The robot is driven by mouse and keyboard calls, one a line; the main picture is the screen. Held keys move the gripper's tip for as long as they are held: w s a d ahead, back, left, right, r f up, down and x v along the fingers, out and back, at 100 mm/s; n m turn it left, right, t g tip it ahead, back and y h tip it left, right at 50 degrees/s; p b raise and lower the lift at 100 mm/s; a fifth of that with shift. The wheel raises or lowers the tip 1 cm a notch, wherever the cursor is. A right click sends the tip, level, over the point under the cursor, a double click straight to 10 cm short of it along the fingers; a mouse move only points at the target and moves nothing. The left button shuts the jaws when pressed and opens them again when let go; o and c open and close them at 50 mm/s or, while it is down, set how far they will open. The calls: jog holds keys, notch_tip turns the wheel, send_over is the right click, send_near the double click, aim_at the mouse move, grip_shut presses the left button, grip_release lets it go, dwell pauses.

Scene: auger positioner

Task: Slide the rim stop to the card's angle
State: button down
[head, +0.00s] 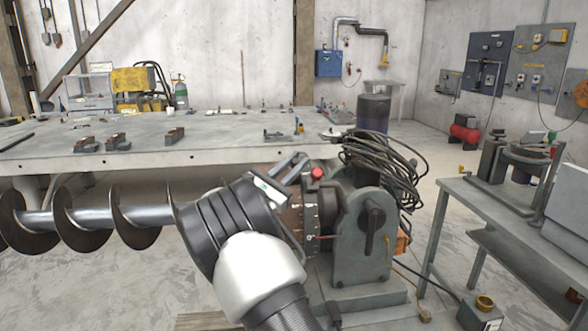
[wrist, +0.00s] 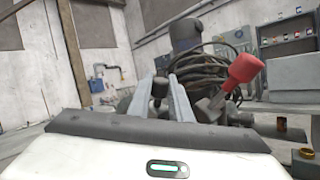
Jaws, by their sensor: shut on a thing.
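My gripper (head: 292,168) is at the top of this rim. In the wrist view its fingers (wrist: 163,80) are closed about a small dark knob (wrist: 159,89), seemingly the rim stop's grip; the stop's body is hidden. A red-knobbed lever (head: 317,174) stands just right of the fingers and also shows in the wrist view (wrist: 245,68). I cannot make out the card or the angle reading.
A steel auger (head: 137,216) extends left from behind my arm. Coiled black cables (head: 385,160) hang above the positioner. A long workbench (head: 220,146) with clamps lies behind, and a side bench (head: 500,215) stands right.

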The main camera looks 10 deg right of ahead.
jog(key=shift+s+f+h, duration=0.25)
jog(key=shift+s+h, duration=0.05)
jog(key=shift+s, duration=0.05)
jog(key=c, duration=1.6)
grip_release()
jog(key=shift+a, duration=0.1)
jog(key=p+v, duration=0.1)
jog(key=v, duration=1.6)
jog(key=shift+s+a, duration=0.1)
jog(key=shift+s, duration=0.05)
